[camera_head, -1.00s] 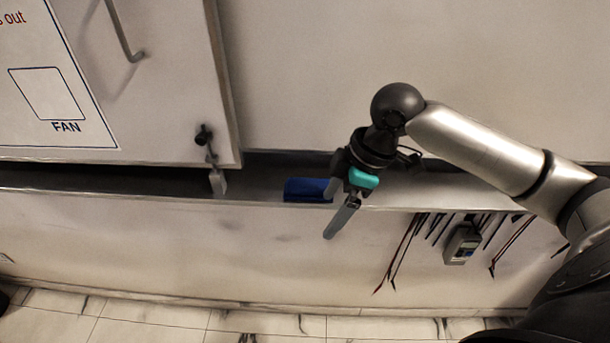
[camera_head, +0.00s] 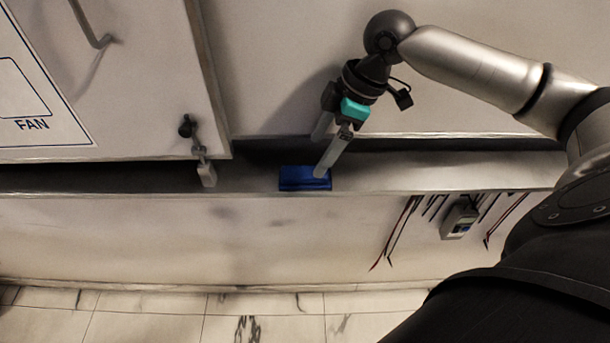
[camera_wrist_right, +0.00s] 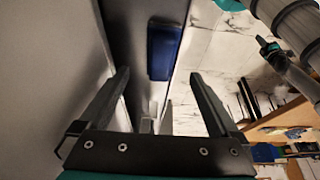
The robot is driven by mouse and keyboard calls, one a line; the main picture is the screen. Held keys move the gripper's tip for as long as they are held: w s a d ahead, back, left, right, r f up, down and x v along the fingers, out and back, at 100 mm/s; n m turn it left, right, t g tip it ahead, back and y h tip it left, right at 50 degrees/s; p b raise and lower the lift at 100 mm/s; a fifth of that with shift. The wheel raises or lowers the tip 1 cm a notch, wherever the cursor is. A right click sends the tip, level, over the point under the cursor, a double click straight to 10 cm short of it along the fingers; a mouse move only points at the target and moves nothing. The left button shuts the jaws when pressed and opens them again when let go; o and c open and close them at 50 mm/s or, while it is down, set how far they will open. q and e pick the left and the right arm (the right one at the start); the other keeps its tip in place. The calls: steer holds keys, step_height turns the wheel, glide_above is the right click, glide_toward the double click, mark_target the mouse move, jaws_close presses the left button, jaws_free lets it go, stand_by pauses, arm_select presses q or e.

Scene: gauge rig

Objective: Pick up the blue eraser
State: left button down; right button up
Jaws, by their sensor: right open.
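The blue eraser (camera_head: 300,180) is a flat, dark blue block lying on the narrow grey ledge (camera_head: 440,171). In the right wrist view the eraser (camera_wrist_right: 163,52) lies beyond the fingertips, near the middle of the picture. My right gripper (camera_head: 319,154) is open and empty. In the head view one fingertip overlaps the right end of the eraser and the other is against the panel behind. Whether a finger touches the eraser cannot be told. In the right wrist view the gripper (camera_wrist_right: 159,75) has nothing between its fingers.
A padlock (camera_head: 207,173) hangs from a latch on the cabinet door, left of the eraser. A wall rises behind the ledge. A small meter (camera_head: 459,219) and several probes hang on the front face at the right. The ledge right of the eraser is bare.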

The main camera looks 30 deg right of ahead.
mark_target(307, 170)
steer(key=shift+x, duration=3.1)
arm_select(q)
steer(key=shift+w+r, duration=0.1)
steer(key=shift+w, duration=0.25)
arm_select(e)
steer(key=shift+a+r, duration=0.1)
steer(key=shift+c, duration=0.3)
arm_select(q)
steer(key=shift+a, duration=0.1)
arm_select(e)
steer(key=c, duration=1.4)
steer(key=shift+r, duration=0.1)
